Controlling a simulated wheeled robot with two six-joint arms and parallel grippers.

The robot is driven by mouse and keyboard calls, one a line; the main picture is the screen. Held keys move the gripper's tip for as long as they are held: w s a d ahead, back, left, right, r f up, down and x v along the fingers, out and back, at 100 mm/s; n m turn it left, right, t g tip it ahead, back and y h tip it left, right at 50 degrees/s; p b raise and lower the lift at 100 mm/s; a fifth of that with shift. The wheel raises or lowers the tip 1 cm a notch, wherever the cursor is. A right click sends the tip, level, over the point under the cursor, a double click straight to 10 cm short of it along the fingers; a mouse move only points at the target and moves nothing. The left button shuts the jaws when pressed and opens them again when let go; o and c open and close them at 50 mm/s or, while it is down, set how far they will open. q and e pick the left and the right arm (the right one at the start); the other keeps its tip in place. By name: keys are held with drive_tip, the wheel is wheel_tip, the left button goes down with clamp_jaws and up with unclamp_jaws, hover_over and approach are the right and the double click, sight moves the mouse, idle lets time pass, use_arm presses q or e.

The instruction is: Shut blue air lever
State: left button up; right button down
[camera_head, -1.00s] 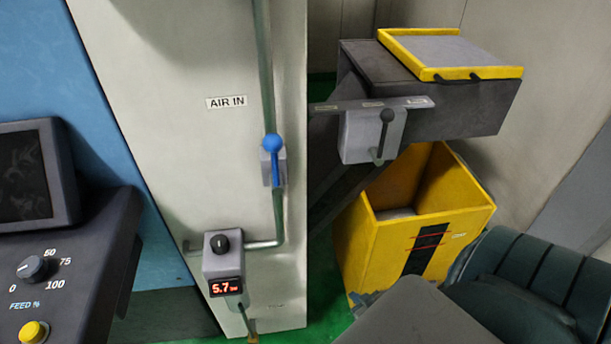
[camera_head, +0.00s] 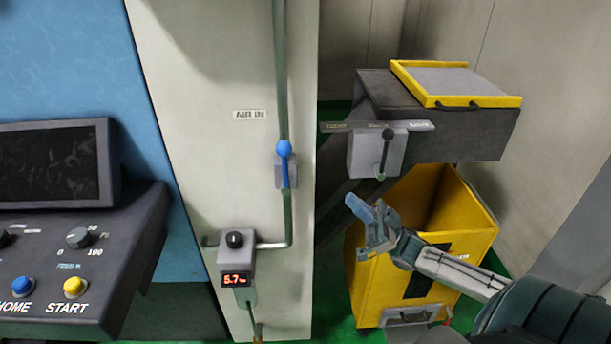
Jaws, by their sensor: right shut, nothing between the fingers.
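The blue air lever (camera_head: 285,162) is on a small grey valve block on the vertical pipe, on the pale panel under the "AIR IN" label (camera_head: 250,115). Its round knob is at the top and its handle lies along the pipe. My right gripper (camera_head: 360,207) comes in from the right, in front of the yellow bin, to the right of and below the lever. It is shut, holds nothing and is apart from the lever. My left gripper is not in view.
A regulator box (camera_head: 237,265) with a black knob reads 5.7 below the lever. A grey box with a dark lever (camera_head: 386,150) stands above the yellow bin (camera_head: 467,215). A control console (camera_head: 120,255) is at the left. The space between my right gripper and the panel looks clear.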

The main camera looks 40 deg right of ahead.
sight(285, 165)
drive_tip(key=shift+w, duration=0.15)
drive_tip(key=w+a+f+p+x, duration=0.1)
drive_tip(key=p+x, duration=0.4)
drive_tip(key=x, duration=0.7)
drive_tip(key=shift+w+a+f, duration=0.25)
drive_tip(key=shift+w+a, duration=0.1)
drive_tip(key=shift+w, duration=0.05)
drive_tip(key=shift+d, duration=0.15)
